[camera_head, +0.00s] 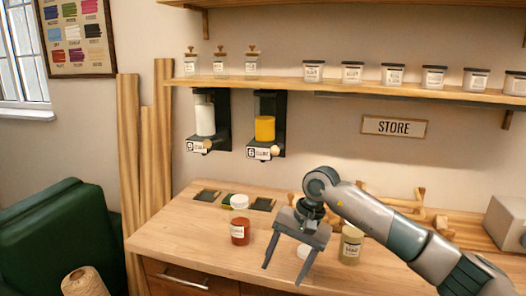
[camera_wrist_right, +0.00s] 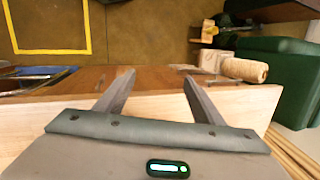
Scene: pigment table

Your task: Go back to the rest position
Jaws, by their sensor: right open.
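My right gripper (camera_head: 283,275) is open and empty, held over the front part of the wooden table (camera_head: 175,235) with its fingers pointing down. In the right wrist view its two fingers (camera_wrist_right: 158,76) are spread apart with nothing between them, and the table's front edge and the floor lie beyond. A red jar (camera_head: 240,232) stands on the table to the left of the gripper, apart from it. A jar with pale yellow-green contents (camera_head: 350,247) stands to its right, close to my forearm. A white round lid (camera_head: 304,251) is partly hidden by the gripper. My left gripper is not in view.
Wooden racks (camera_head: 420,205) and a grey box (camera_head: 508,222) are at the right. Dispensers (camera_head: 265,127) hang under the shelf (camera_head: 340,88). A green armchair (camera_head: 50,240) and twine spool (camera_head: 84,282) are left.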

